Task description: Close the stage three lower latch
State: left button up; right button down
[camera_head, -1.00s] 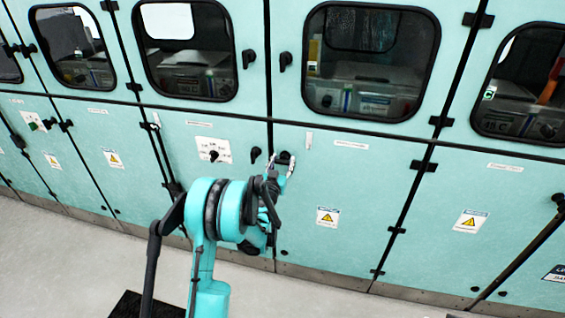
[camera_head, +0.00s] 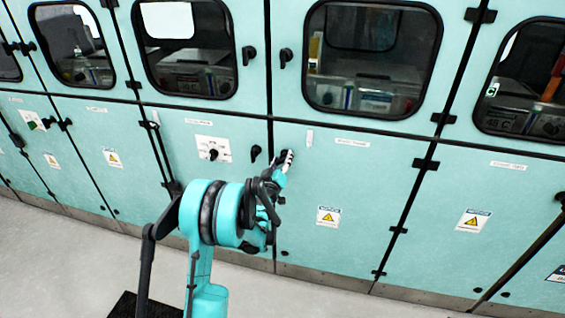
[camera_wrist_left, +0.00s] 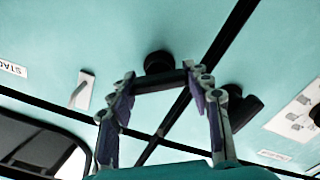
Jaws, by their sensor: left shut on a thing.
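The black lower latch (camera_head: 281,156) sits at the upper left corner of a lower teal door (camera_head: 350,185) in the head view. My left gripper (camera_head: 287,160) is at this latch, and its fingers partly hide it. In the left wrist view, the latch's round base (camera_wrist_left: 158,62) shows just beyond the fingertips. Its dark handle lies between the two fingers of the gripper (camera_wrist_left: 160,82), which is shut on it. The handle's exact angle is hard to tell. The door's label is cut off in the wrist view and too small to read in the head view. My right gripper is not in view.
A second black latch (camera_head: 255,153) is on the neighbouring door, left of the dark seam, close to my gripper. A white switch panel (camera_head: 213,149) is further left. Upper doors with windows run above. The grey floor (camera_head: 80,262) in front is clear.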

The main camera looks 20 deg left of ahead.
pick_arm(q)
jog(key=n, duration=0.5)
jog(key=shift+f+n, duration=0.1)
jog(key=shift+n, duration=0.2)
jog(key=n, duration=0.4)
jog(key=shift+n, duration=0.4)
jog(key=o, duration=1.2)
jog(key=shift+f, duration=0.1)
jog(key=s, duration=0.4)
jog(key=s+d, duration=0.1)
jog(key=s, duration=0.6)
jog(key=shift+s+d, duration=0.4)
